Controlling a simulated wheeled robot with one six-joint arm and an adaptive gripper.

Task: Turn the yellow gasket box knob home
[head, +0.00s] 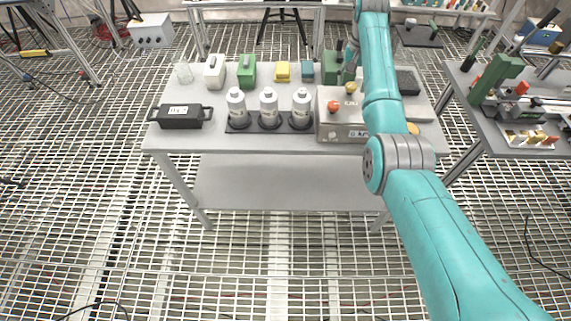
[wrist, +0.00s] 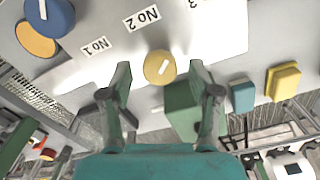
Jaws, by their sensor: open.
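The yellow knob (wrist: 160,67), round with a pale pointer mark, shows in the wrist view on a light panel by the label No 2. It also shows in the head view (head: 350,87) on top of a grey box (head: 345,130). My gripper (wrist: 160,72) is open, with one finger on either side of the yellow knob in the wrist view. I cannot tell whether the fingers touch it. The mark on the knob points up and right in the wrist view. In the head view my arm hides part of the box, and the gripper is hard to make out.
A red knob (head: 334,106) is on the same box. A blue knob (wrist: 50,17) and an orange disc (wrist: 36,40) lie left in the wrist view. A teal block (wrist: 243,95) and a yellow block (wrist: 283,82) stand right. White bottles (head: 269,107) stand beside the box.

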